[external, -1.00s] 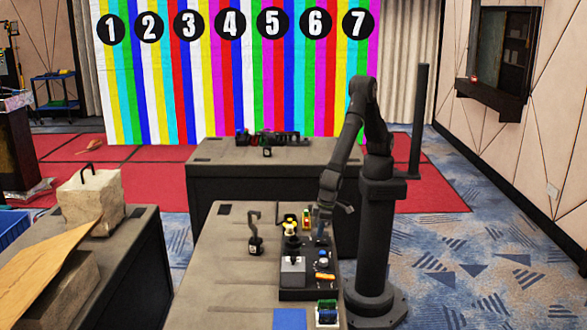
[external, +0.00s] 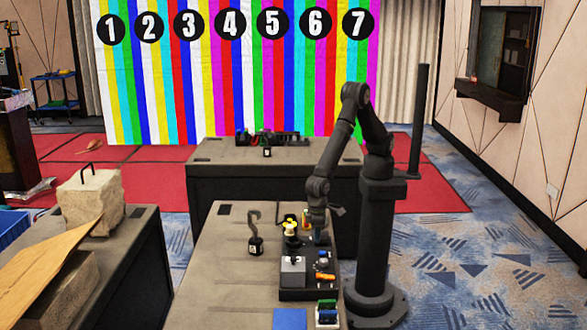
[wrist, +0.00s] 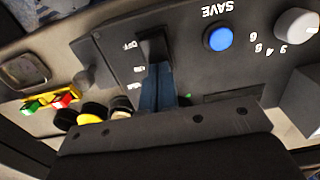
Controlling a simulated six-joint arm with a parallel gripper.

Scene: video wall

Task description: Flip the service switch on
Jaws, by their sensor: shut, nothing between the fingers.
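In the wrist view a black switch (wrist: 153,45) stands on a dark control panel (wrist: 200,85), beside a white OFF label and two further white labels that are hard to read. My gripper (wrist: 156,72) is shut, its narrow blue-grey fingers reaching to the switch's near side. I cannot tell whether they touch it. The switch's exact position is unclear from this angle. In the external view my gripper (external: 319,240) points down at the panel's right side, and the switch cannot be made out there.
A blue SAVE button (wrist: 219,37) and a numbered grey knob (wrist: 296,24) are right of the switch.

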